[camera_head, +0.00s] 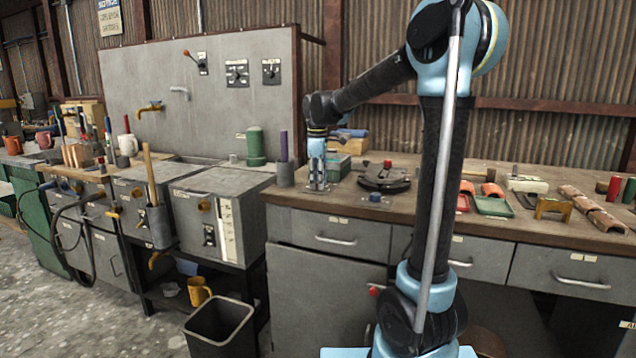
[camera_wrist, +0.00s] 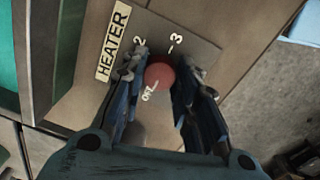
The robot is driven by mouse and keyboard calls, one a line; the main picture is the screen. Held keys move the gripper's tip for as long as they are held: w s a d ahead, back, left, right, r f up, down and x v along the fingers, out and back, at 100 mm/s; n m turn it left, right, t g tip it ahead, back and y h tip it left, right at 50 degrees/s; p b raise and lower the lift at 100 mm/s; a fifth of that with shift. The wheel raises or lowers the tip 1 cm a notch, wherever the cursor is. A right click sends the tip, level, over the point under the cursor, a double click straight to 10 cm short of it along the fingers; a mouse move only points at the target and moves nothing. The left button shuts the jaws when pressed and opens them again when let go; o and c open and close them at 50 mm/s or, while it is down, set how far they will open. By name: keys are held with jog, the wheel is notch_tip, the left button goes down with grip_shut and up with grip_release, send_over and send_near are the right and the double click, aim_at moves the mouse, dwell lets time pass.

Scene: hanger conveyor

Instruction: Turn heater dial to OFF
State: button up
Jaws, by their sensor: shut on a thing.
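The heater dial (camera_wrist: 158,76) shows as a round red knob on a grey-brown plate (camera_wrist: 195,48) in the wrist view. A cream HEATER label (camera_wrist: 114,42) lies left of it, with the marks 2 and 3 above the knob and OFF-like lettering below it. My gripper (camera_wrist: 160,72) is closed around the knob, one dark finger on each side. In the head view my gripper (camera_head: 316,178) points down at the workbench top, left of a dark round object. The dial is not visible there. I cannot tell which mark the dial points to.
The workbench (camera_head: 345,219) holds a dark round object (camera_head: 383,180), a blue knob (camera_head: 375,198), red and green trays (camera_head: 492,206) and curved tiles (camera_head: 590,207). A green cylinder (camera_head: 256,146) and a cup with a purple rod (camera_head: 285,175) stand left of my gripper. A black bin (camera_head: 222,325) is on the floor.

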jog(key=shift+w, duration=0.15)
jog(key=o, duration=1.1)
jog(key=r, duration=1.1)
jog(key=shift+s+a+r, duration=0.1)
jog(key=shift+s+r, duration=0.2)
jog(key=shift+r, duration=0.1)
